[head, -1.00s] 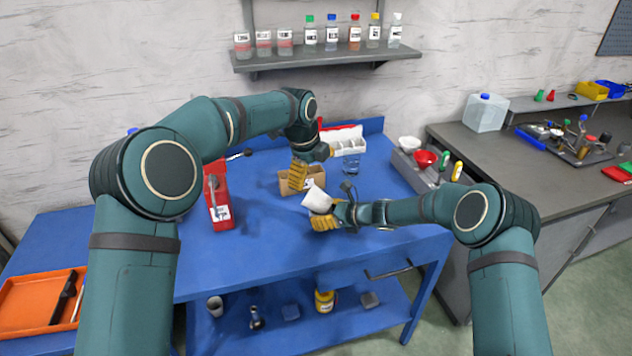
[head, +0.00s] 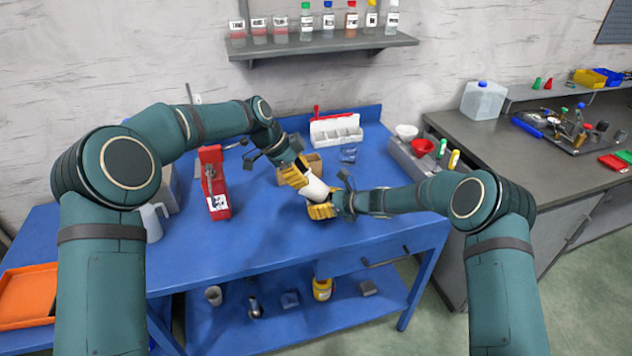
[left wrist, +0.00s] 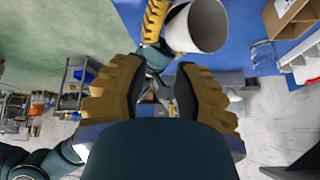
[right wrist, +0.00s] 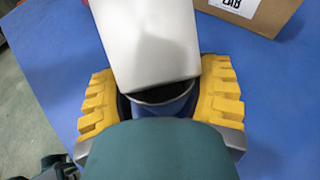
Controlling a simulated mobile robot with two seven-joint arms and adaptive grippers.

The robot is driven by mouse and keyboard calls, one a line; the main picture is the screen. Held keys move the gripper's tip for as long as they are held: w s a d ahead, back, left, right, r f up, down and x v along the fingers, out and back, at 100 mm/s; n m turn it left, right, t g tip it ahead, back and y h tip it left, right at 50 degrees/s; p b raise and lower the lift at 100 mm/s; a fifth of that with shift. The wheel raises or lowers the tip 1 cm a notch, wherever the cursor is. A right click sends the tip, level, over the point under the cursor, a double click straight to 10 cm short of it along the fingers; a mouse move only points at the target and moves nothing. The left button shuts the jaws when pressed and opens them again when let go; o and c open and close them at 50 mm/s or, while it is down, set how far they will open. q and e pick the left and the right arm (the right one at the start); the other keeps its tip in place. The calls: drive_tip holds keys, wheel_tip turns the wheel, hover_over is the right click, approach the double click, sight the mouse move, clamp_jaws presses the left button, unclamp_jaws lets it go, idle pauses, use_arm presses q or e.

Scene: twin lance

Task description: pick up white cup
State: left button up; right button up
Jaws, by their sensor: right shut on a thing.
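The white cup (head: 314,188) is tilted and held above the blue table by my right gripper (head: 324,204). Contact between the left fingers and the cup cannot be told.
A cardboard box (head: 314,160) stands on the blue table (head: 270,225) behind the grippers. A red device (head: 214,180) stands to the left. A glass beaker (head: 348,153) and white rack (head: 336,132) are behind. The front of the table is clear.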

use_arm(q)
drive_tip(key=a+f+n+h, duration=0.1)
drive_tip(key=a+n+h, duration=0.3)
drive_tip(key=n, duration=0.4)
drive_tip(key=n+t+h, duration=0.3)
drive_tip(key=n, duration=0.5)
approach(319, 181)
drive_tip(key=shift+n, duration=0.3)
drive_tip(key=x, duration=0.8)
drive_tip(key=shift+w+a+f, duration=0.1)
drive_tip(key=shift+w+f, duration=0.05)
drive_tip(key=shift+w, duration=0.1)
clamp_jaws()
